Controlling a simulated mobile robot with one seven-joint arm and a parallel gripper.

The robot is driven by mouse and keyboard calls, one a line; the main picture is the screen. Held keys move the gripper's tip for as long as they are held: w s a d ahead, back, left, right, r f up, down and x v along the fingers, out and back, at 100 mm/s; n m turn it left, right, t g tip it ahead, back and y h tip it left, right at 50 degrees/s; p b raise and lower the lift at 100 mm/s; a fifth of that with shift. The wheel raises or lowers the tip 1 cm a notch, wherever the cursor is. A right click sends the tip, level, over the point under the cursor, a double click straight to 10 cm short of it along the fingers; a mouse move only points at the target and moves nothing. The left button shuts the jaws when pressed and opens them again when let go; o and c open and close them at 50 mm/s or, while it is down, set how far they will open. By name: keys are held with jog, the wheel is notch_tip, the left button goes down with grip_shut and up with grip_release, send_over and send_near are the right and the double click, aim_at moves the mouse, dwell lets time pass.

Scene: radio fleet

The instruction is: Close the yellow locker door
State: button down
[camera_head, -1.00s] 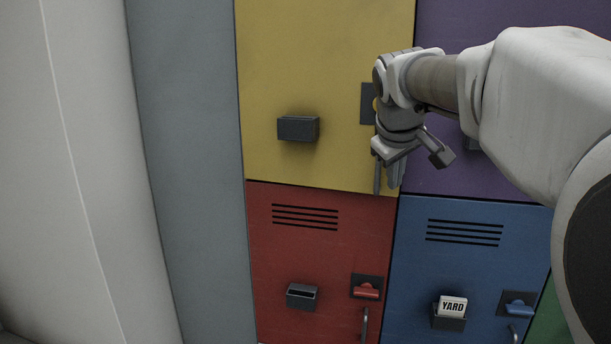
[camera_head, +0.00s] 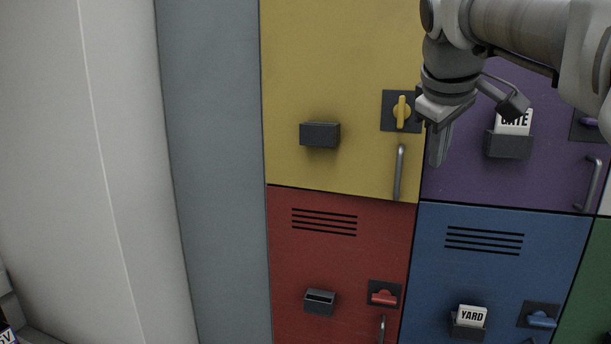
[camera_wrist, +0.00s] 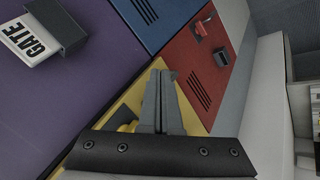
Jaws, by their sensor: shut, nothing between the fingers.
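The yellow locker door (camera_head: 330,70) stands at the upper middle of the head view. It looks flush or nearly flush with its neighbours; a small gap cannot be told. Its yellow latch (camera_head: 402,112) is turned upright on a dark plate, and its grey bar handle (camera_head: 399,172) is below. My gripper (camera_head: 438,160) is shut and empty, pointing down in front of the seam between the yellow and purple doors, right of the handle. In the wrist view the shut fingers (camera_wrist: 164,85) lie over part of the yellow door (camera_wrist: 132,104); contact cannot be told.
A purple door (camera_head: 470,180) with a GATE card (camera_head: 514,123) is to the right. Red (camera_head: 340,260) and blue (camera_head: 480,270) doors are below, with handles and card holders sticking out. A grey panel (camera_head: 210,150) and pale wall (camera_head: 110,150) are at left.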

aim_at(396, 187)
jog(key=s+a+f+n+h+b, duration=0.25)
jog(key=a+n+b, duration=0.6)
jog(key=n, duration=1.45)
jog(key=shift+t, duration=0.4)
jog(key=shift+w+a+r+p+x, duration=0.25)
jog(key=shift+w+p+x, duration=0.2)
jog(key=shift+x, duration=1.7)
jog(key=shift+w+a+r+p+x, duration=0.1)
jog(key=shift+w+a+p+x, duration=0.25)
jog(key=shift+x, duration=1.75)
jog(key=shift+w+a+r+p+x, duration=0.2)
jog(key=shift+w+p+x, duration=0.3)
jog(key=shift+x, duration=1.65)
jog(key=shift+w+d+r+p, duration=0.1)
jog(key=shift+w+d+p, duration=1)
jog(key=shift+w+p, duration=0.35)
jog(key=shift+r, duration=0.1)
jog(key=shift+s+a, duration=0.1)
jog(key=shift+s, duration=0.05)
